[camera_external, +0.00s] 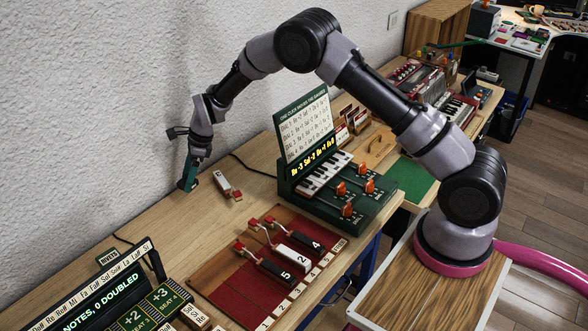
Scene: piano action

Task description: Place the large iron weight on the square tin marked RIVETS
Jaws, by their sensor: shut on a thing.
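My gripper (187,183) is at the back left of the wooden bench, near the wall, pointing down with its teal fingers close together. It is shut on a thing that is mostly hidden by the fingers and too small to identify. I cannot make out the large iron weight as a separate object. A dark tin marked RIVETS (108,258) shows at the lower left, behind the lit display. Only part of it is visible. It is apart from my gripper, nearer the camera.
A white key piece with red (228,187) lies just right of my gripper. A green console (318,170) with keys and orange knobs stands to the right. A red board (262,285) with numbered keys and the lit display (95,300) are in front. Bare bench lies between.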

